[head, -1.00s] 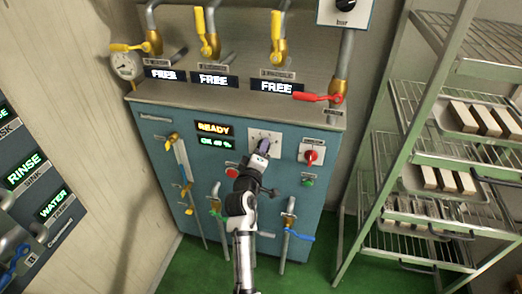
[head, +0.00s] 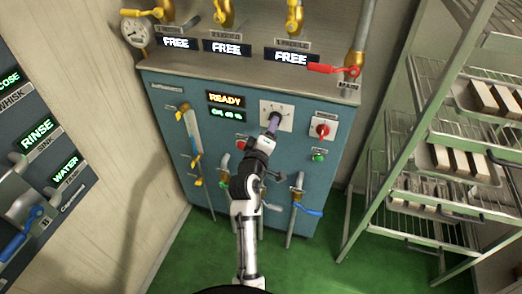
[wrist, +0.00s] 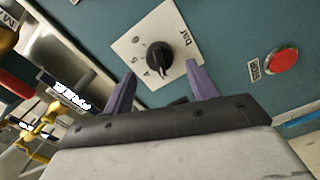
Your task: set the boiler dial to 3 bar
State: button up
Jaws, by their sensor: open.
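The boiler is a blue cabinet (head: 225,165) in the middle of the head view. Its dial is a black knob (wrist: 159,55) on a white plate (head: 284,109), marked "bar" with small numbers in the wrist view. I cannot read which mark the knob points to. My gripper (head: 273,125) is in front of the plate in the head view and hides part of it. In the wrist view my gripper (wrist: 161,69) is open, with its two purple fingers apart on either side of the knob's near end.
A red button (wrist: 282,61) labelled STOP is near the dial plate. A red knob (head: 322,130) on a white plate and a green button (head: 319,155) are to its right. Valve pipes with coloured levers line the cabinet. A metal rack (head: 400,165) stands at the right.

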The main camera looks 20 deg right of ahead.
jog(key=b+v, duration=0.2)
jog(key=v, duration=0.8)
